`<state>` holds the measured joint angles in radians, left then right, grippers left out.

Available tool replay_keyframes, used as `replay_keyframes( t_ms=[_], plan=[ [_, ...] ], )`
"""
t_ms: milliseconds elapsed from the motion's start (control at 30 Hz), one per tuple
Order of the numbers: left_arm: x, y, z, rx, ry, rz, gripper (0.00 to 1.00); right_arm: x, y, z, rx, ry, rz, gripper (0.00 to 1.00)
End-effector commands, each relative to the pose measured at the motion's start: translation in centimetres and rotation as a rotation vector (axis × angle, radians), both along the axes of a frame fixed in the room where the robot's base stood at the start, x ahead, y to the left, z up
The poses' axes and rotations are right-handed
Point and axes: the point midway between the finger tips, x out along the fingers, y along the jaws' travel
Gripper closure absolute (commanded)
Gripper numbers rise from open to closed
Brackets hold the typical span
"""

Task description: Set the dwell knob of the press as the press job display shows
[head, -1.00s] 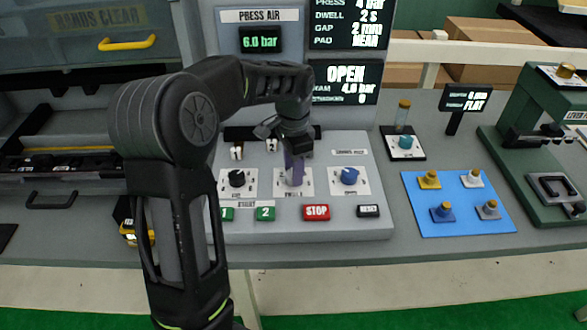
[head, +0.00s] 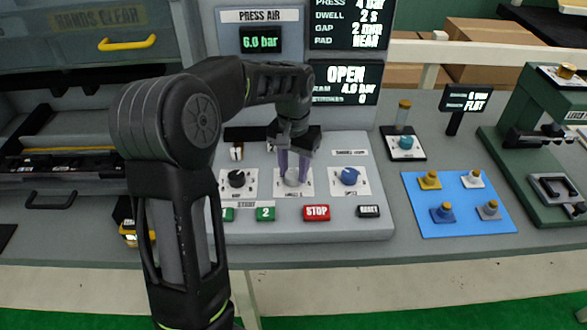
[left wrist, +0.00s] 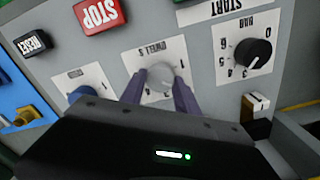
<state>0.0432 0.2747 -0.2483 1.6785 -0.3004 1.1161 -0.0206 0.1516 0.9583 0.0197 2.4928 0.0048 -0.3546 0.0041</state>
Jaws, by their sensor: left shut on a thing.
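The dwell knob (head: 292,178) is the grey middle knob of three on the press panel (head: 345,222). The left wrist view shows this knob (left wrist: 159,76) on a white dial plate labelled "DWELL S". My left gripper (head: 293,170) points down at it, and its purple fingers (left wrist: 158,92) are shut on the knob's sides. The pointer setting is hidden or too small to read. The press job display (head: 350,24) at the top shows "DWELL 2 S", with pressure 4 bar, gap 2 mm and pad "NEAR". My right gripper is out of view.
A black knob (head: 237,178) stands left of the dwell knob and a blue knob (head: 349,176) right of it. Below are green start buttons (head: 265,214), a red STOP button (head: 316,212) and a black RESET button (head: 368,211). A blue mat (head: 462,222) with several pads lies right.

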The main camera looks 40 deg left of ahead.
Motion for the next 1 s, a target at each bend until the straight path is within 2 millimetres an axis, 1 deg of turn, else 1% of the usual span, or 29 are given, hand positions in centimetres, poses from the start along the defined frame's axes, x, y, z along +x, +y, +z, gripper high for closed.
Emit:
replay_keyframes(
  t_ms=[433,467,700,1000],
  plan=[
    [0.09,0.04,0.11,0.001,-0.003,0.012,1.0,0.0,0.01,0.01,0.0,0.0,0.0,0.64],
    [0.09,0.04,0.11,0.001,-0.003,0.012,0.6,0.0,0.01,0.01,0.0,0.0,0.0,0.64],
    [0.05,0.02,0.06,0.0,-0.002,0.012,0.41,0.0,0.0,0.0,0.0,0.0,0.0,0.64],
    [0.05,0.02,0.21,0.0,-0.002,0.012,0.41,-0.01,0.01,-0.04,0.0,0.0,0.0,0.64]
  ],
)
